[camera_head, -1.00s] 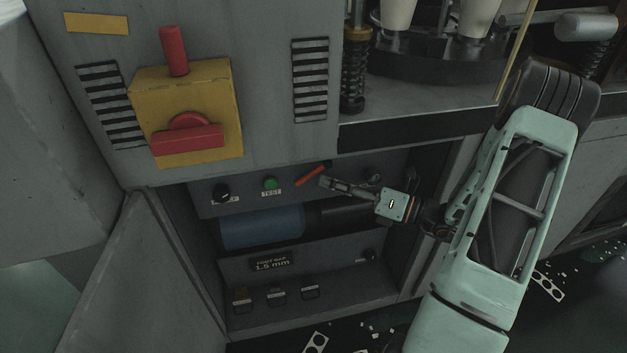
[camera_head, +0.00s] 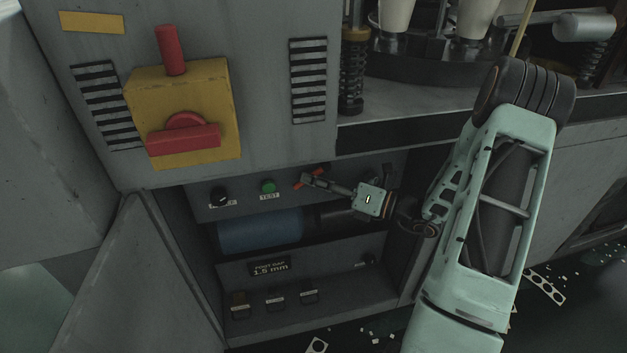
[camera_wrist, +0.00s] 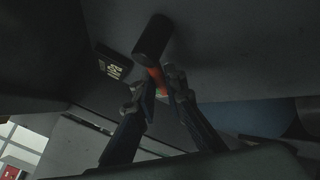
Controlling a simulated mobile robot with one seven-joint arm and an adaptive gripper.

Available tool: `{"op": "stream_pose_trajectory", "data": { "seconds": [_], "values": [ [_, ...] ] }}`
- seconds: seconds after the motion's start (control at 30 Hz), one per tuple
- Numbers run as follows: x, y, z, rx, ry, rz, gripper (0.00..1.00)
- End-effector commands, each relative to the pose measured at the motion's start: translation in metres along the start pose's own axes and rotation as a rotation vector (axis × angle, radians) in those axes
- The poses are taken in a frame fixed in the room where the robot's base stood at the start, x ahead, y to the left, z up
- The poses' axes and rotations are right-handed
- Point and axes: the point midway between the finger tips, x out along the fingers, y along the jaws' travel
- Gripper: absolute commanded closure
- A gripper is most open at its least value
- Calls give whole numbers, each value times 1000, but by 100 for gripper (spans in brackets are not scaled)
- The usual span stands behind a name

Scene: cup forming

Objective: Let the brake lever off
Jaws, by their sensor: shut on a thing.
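The brake lever, red-orange, shows in the head view (camera_head: 299,184) on the upper panel inside the open cabinet bay, right of the green TEST button. It lies tilted, and my fingers cover part of it. My gripper (camera_head: 308,178) reaches in from the right and is shut on the lever. In the wrist view my gripper (camera_wrist: 160,85) has one finger on each side of the orange lever (camera_wrist: 155,76). A black cylinder (camera_wrist: 152,40) adjoins the orange part there. A dark label plate beside it is hard to read.
A green TEST button (camera_head: 268,187) and a black knob (camera_head: 220,196) sit left of the lever. A blue cylinder (camera_head: 262,231) lies below. A yellow box with a red switch (camera_head: 183,140) is above left. The open door (camera_head: 140,285) stands left; scraps litter the floor.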

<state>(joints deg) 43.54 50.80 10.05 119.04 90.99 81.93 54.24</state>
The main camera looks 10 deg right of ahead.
Motion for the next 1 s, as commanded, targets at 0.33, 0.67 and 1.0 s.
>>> {"op": "stream_pose_trajectory", "data": {
  "seconds": [0.33,0.67,1.0],
  "values": [
    [0,0,0,-1,2,-1,100],
    [-3,0,2,-66,60,-56,100],
    [-11,-9,2,-245,217,-205,100]
  ]
}}
